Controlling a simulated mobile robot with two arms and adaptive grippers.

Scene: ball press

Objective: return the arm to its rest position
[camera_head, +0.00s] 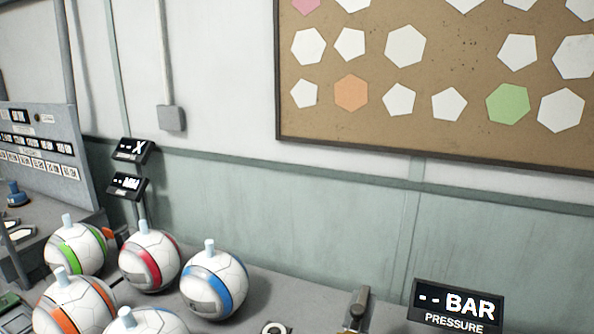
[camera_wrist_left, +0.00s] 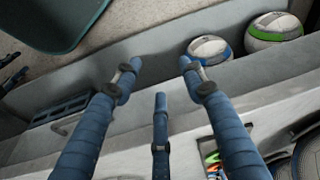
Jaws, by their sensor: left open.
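My left gripper (camera_wrist_left: 160,78) shows in the left wrist view with its blue fingers spread apart and nothing between them. It hangs above a grey bench or ledge. Neither gripper nor arm shows in the head view. My right gripper is in neither view.
In the head view several balls stand on the grey bench, among them a green-striped ball (camera_head: 75,248), a red-striped ball (camera_head: 150,262) and a blue-striped ball (camera_head: 214,285). A pressure display (camera_head: 457,306) is at the lower right. A teal bin (camera_wrist_left: 65,22) shows in the wrist view.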

